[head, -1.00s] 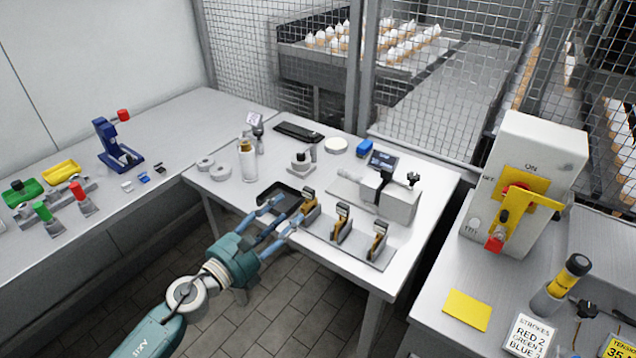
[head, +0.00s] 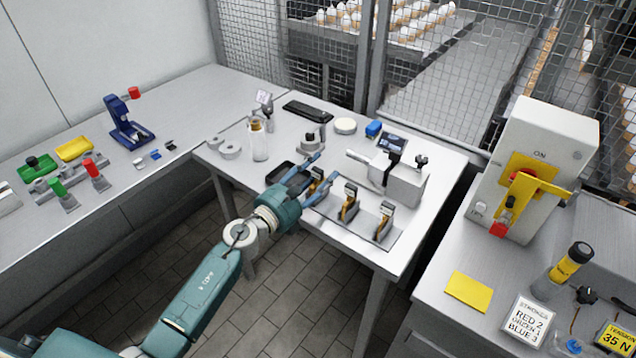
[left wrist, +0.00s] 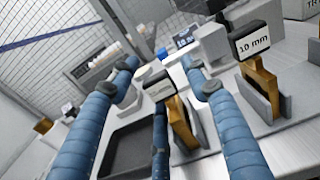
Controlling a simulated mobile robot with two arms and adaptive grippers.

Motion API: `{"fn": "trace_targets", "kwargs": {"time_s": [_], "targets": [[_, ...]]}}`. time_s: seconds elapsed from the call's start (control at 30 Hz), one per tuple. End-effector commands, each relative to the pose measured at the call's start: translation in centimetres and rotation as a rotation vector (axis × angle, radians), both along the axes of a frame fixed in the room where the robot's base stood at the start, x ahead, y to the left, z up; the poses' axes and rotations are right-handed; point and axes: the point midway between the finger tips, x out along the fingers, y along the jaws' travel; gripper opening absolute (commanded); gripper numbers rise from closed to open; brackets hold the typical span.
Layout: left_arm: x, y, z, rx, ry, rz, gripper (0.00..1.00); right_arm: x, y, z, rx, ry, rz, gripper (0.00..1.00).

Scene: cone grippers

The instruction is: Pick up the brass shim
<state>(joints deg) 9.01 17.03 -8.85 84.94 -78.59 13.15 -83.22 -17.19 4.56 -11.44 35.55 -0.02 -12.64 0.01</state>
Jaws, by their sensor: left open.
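Three upright brass-coloured pieces with small tags stand in a row on a grey plate (head: 327,207) at the table's front edge: a left one (head: 317,186), a middle one (head: 349,210) and a right one (head: 384,227). I cannot tell for sure which is the brass shim. My left gripper (head: 333,168) is open at the left piece, its fingers reaching on either side of it. In the left wrist view, that piece (left wrist: 183,122) shows between the blue fingers, partly hidden by them. The piece to its right (left wrist: 263,85) carries a "10 mm" tag. My right gripper is out of view.
A black tray (head: 277,177) lies left of the row, close to my fingers. A grey block device (head: 405,184) stands behind the row. A switch box (head: 545,160) stands on the right bench.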

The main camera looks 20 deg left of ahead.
Motion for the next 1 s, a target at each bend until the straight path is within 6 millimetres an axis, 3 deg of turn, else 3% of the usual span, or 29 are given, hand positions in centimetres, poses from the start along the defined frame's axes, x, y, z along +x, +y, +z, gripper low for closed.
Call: {"fn": "trace_targets", "kwargs": {"time_s": [0.13, 0.37, 0.73, 1.0], "targets": [[0.0, 0.0, 0.0, 0.0, 0.0, 0.0, 0.45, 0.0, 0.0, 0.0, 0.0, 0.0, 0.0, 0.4], [0.0, 0.0, 0.0, 0.0, 0.0, 0.0, 0.0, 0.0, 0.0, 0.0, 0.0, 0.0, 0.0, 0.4], [0.0, 0.1, 0.7, 0.0, -0.002, 0.001, 0.0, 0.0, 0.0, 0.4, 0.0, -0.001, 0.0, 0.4], [0.0, 0.1, 4.6, 0.004, -0.004, 0.0, 0.0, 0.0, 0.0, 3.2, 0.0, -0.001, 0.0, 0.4]]}}
